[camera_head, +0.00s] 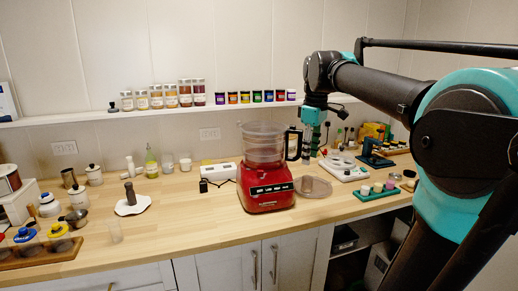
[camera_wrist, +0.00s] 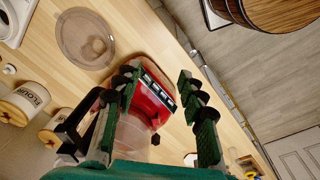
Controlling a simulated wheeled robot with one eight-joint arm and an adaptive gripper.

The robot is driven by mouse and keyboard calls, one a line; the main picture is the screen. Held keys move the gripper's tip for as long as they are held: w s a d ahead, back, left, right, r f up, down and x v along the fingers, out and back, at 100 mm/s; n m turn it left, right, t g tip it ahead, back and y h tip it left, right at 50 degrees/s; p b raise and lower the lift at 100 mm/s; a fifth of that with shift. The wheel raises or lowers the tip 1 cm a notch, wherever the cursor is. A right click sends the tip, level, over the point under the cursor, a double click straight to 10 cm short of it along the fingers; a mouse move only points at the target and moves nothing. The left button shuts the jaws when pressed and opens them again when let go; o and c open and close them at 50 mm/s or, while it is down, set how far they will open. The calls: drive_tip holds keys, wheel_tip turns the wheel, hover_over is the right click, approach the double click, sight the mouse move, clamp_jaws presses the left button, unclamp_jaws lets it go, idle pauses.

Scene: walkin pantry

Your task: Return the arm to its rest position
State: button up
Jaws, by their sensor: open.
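My arm reaches in from the right over the wooden counter (camera_head: 165,205) in the head view. My gripper (camera_head: 309,152) points down, just right of and behind the red food processor (camera_head: 266,194); the processor's handle partly overlaps this area. In the wrist view my gripper (camera_wrist: 158,73) has its two dark green fingers spread apart, with nothing held between them. The red processor base (camera_wrist: 152,100) and its clear bowl show beyond and between the fingers. I cannot tell how far the fingers are from the bowl.
A green tray (camera_head: 376,191) with small items and a white appliance (camera_head: 343,168) stand further right. A shelf (camera_head: 60,123) of jars runs along the wall. The counter's front middle is clear.

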drive_tip(key=s+d+f+m+t, duration=0.1)
drive_tip(key=s+f+m, duration=0.2)
drive_tip(key=f, duration=0.8)
drive_tip(key=s+d+f+m+t, duration=0.1)
drive_tip(key=s+f+m, duration=0.3)
drive_tip(key=s+f, duration=0.3)
drive_tip(key=s+d+f+m+t, duration=0.1)
drive_tip(key=s+f+m, duration=0.3)
drive_tip(key=f, duration=1.1)
drive_tip(key=shift+s+d+f, duration=0.15)
drive_tip(key=shift+s+f, duration=0.1)
drive_tip(key=shift+s, duration=0.7)
